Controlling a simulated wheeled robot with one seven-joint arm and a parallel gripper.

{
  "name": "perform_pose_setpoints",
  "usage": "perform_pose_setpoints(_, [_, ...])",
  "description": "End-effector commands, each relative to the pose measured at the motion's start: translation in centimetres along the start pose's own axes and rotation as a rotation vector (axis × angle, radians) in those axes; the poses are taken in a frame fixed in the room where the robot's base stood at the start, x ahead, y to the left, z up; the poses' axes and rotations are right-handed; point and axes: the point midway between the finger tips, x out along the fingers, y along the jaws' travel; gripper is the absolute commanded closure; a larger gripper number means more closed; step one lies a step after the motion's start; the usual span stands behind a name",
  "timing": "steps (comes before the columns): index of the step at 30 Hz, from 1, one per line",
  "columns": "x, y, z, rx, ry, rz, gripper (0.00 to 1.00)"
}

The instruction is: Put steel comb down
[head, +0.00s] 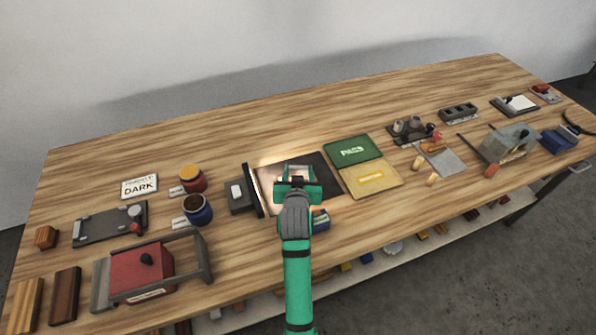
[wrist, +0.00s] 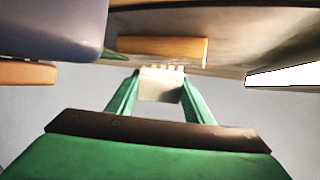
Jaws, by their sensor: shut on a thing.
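In the wrist view my gripper (wrist: 158,88) is shut on the steel comb (wrist: 160,86), a small pale plate with short teeth along its far edge. The teeth point toward a wooden strip (wrist: 165,47); I cannot tell whether they touch it. In the head view my gripper (head: 297,172) is over the dark mat (head: 322,172) at the middle of the table. The comb cannot be made out in the head view, where my gripper and arm cover part of the mat.
A lamp-like black stand (head: 252,190) is left of the mat. A green PASS card (head: 353,150) and a yellow card (head: 371,180) lie to its right. Two jars, blue (head: 197,210) and red (head: 193,179), stand left. The table behind the mat is clear.

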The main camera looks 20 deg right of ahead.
Motion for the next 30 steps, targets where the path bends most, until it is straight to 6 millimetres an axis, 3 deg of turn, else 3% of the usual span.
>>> perform_pose_setpoints(12, [0.2,0.0,0.4,0.001,0.002,0.0,0.79])
perform_pose_setpoints(13, [0.2,0.0,0.4,0.001,0.002,0.0,0.49])
perform_pose_setpoints(15, [0.2,0.0,0.4,0.001,0.002,0.0,0.35])
perform_pose_setpoints(26, [0.0,0.0,0.0,0.001,0.003,0.0,0.35])
perform_pose_setpoints(30, [-1.6,0.0,0.2,0.001,0.001,0.0,0.35])
